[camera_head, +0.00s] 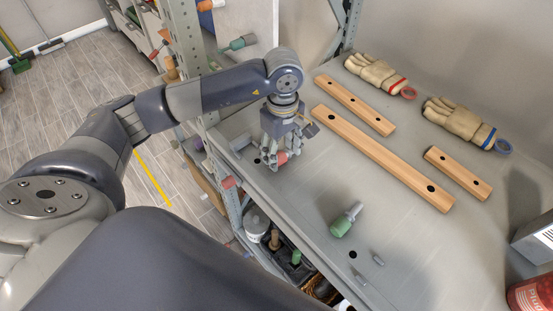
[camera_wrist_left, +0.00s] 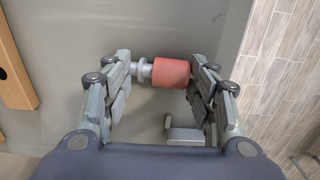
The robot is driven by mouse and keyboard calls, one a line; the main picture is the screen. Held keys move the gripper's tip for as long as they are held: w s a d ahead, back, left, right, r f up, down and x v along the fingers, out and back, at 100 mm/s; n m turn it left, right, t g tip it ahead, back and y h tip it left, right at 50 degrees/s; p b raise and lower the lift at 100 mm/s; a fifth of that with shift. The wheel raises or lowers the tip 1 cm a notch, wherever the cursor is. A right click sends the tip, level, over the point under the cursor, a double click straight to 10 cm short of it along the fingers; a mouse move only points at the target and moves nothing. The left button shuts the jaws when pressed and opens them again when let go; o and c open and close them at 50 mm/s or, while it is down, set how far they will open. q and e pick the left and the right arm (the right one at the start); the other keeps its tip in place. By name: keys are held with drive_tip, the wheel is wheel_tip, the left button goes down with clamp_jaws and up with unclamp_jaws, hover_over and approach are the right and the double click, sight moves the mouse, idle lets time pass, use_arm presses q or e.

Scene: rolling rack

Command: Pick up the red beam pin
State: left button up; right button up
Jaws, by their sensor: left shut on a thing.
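The red beam pin (camera_wrist_left: 171,72) has a red cylindrical head and a grey metal shank; it lies between the fingers of my left gripper (camera_wrist_left: 158,75) in the left wrist view. The fingers are shut on it, one at the red head and one at the shank end. In the head view my left gripper (camera_head: 275,160) points down over the left edge of the grey shelf, and the red head (camera_head: 283,157) shows partly behind its fingers. I cannot tell whether the pin still touches the shelf. My right gripper is not in view.
A green-headed pin (camera_head: 346,220) lies on the shelf (camera_head: 310,185). Wooden beams with holes (camera_head: 383,157) lie to the right, with two gloves (camera_head: 377,74) behind them. A red can (camera_head: 531,293) stands at the lower right. A rack post (camera_head: 187,50) rises left of my gripper.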

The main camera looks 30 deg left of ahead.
use_arm(q)
drive_tip(key=shift+s+f, duration=0.25)
drive_tip(key=shift+f, duration=0.1)
drive_tip(key=shift+c, duration=0.2)
